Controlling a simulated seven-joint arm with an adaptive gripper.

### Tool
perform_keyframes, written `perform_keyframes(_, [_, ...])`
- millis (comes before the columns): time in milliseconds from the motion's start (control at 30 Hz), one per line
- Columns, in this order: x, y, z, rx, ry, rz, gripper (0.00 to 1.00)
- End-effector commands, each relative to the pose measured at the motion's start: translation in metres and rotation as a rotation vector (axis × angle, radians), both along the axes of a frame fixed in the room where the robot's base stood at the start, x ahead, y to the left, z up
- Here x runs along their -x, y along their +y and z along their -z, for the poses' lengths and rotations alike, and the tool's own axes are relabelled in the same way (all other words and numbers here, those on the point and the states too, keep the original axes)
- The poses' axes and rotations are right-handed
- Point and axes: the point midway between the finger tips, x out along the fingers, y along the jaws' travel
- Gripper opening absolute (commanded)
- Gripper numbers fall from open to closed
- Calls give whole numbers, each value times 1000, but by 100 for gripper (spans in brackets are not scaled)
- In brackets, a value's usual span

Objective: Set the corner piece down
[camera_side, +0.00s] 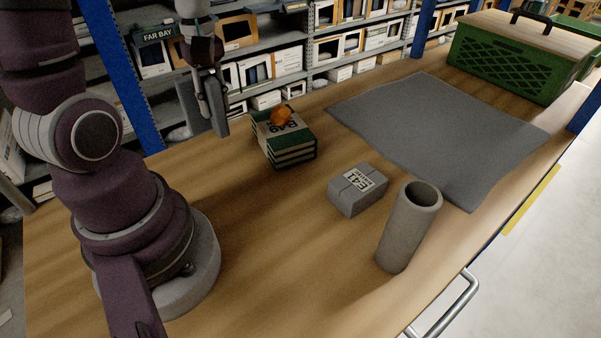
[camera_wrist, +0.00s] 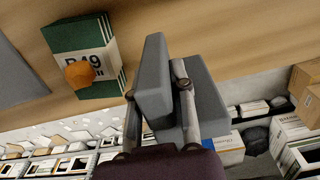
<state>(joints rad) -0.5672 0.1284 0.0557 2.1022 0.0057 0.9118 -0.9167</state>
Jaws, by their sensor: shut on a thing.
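The corner piece (camera_side: 188,106) is a grey angled part with two flat plates. It also shows in the wrist view (camera_wrist: 153,76), with one plate between the fingers and the other plate to the right. My gripper (camera_side: 207,86) is shut on it and holds it in the air near the table's back edge, left of the green box. In the wrist view my gripper (camera_wrist: 157,84) has a finger on either side of the nearer plate. Part of the piece is hidden behind the fingers.
A green box (camera_side: 289,152) with an orange lump (camera_side: 281,116) on top stands right of the piece. A grey mat (camera_side: 430,125) lies bare. A small grey box (camera_side: 357,190), a grey tube (camera_side: 402,240) and a green crate (camera_side: 510,65) stand around it.

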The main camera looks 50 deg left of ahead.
Motion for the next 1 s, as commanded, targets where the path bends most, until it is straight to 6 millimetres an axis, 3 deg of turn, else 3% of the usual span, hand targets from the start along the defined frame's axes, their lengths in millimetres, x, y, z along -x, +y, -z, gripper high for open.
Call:
perform_keyframes(100, [-29,-50,3,-2,1,201,6])
perform_keyframes(267, [-45,-134,6,-2,0,486,6])
perform_keyframes(400, [-30,-211,10,-1,-1,740,6])
perform_keyframes(533, [1,-265,12,1,-1,940,6])
perform_keyframes(700, [37,-302,14,3,-1,1100,6])
perform_keyframes(800, [46,-309,19,3,1,1136,6])
perform_keyframes(1000, [48,-310,58,2,6,1143,6])
